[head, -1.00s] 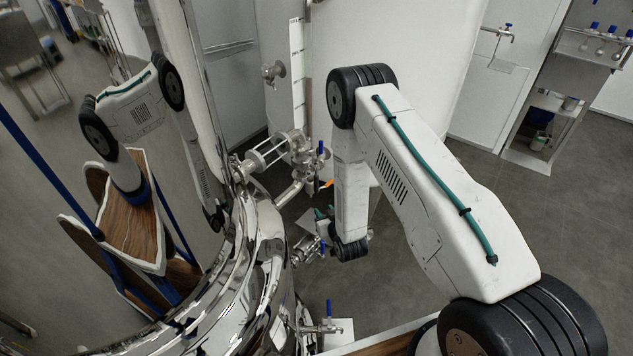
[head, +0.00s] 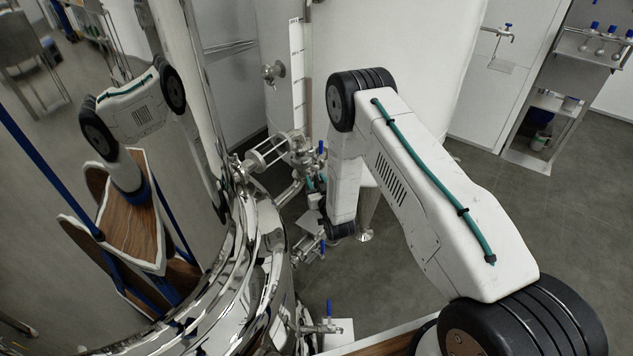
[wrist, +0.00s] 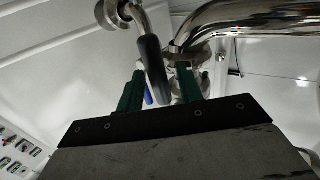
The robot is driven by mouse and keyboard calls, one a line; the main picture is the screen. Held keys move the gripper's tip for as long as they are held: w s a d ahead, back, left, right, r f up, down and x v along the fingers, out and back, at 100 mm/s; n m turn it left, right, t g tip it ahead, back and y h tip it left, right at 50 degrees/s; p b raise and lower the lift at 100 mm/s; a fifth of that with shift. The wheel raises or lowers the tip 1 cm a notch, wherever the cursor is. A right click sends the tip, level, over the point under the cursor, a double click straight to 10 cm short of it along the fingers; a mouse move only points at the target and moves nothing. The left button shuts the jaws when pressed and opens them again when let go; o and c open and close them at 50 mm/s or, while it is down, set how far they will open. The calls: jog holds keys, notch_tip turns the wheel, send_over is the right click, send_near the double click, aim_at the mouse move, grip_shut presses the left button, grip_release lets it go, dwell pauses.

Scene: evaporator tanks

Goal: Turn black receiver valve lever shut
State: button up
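In the wrist view the black lever (wrist: 152,68) hangs down from a steel fitting at the top, slightly tilted. My gripper (wrist: 160,70) points up at it with two green fingers. The fingers are apart, one on each side of the lever's lower part, with gaps visible on both sides. I cannot tell how deep the lever sits between them. In the head view my gripper (head: 312,184) is small, partly hidden by my arm, just below the steel valve cluster. I cannot make out the black lever there.
A thick steel pipe (wrist: 240,18) bends close above the right finger. A blue lever (wrist: 148,97) shows behind the fingers. In the head view, the polished tank (head: 255,275) stands close on the left, with blue-handled valves (head: 322,246) along it. A white tank (head: 400,60) stands behind my arm.

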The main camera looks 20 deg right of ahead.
grip_shut()
